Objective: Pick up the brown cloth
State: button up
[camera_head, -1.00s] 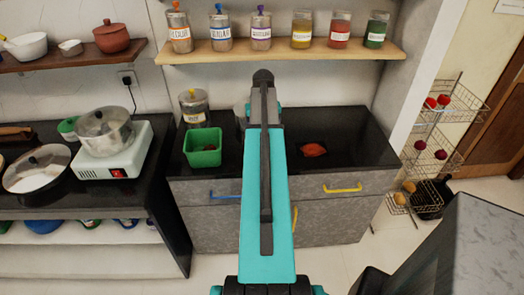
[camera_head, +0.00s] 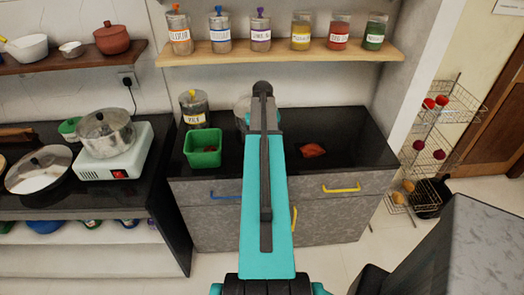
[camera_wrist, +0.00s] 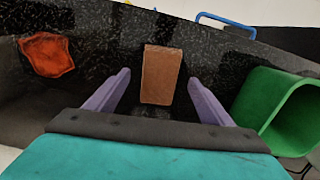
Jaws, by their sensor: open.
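A flat brown rectangular piece (camera_wrist: 161,75), which looks like the brown cloth, lies on the black countertop in the wrist view. My gripper (camera_wrist: 159,77) is open, with its two purple fingers on either side of the brown piece and apart from it. Nothing is held. I cannot tell how high the fingertips are above the counter. In the head view my teal arm hides the brown piece and the gripper.
A rust-red crumpled thing (camera_wrist: 47,55) lies on the counter, also seen in the head view (camera_head: 312,150). A green container (camera_head: 203,148) stands on the other side, close to a finger in the wrist view (camera_wrist: 285,105). A jar shelf (camera_head: 280,52) hangs above.

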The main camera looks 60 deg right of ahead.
jog(key=shift+f, duration=1.2)
jog(key=c, duration=1.1)
jog(key=shift+r, duration=0.25)
jog(key=shift+r+b, duration=0.65)
jog(key=shift+r, duration=0.9)
jog(key=shift+s+a+r+b, duration=0.25)
jog(key=shift+s+a+b, duration=0.65)
jog(key=shift+s, duration=1.5)
jog(key=shift+s+a+r+b, duration=0.25)
jog(key=shift+s+a+b, duration=0.2)
jog(key=shift+s+a, duration=1.5)
jog(key=shift+s+a+r+b, duration=0.25)
jog(key=shift+s+a+b, duration=0.4)
jog(key=shift+s, duration=2.25)
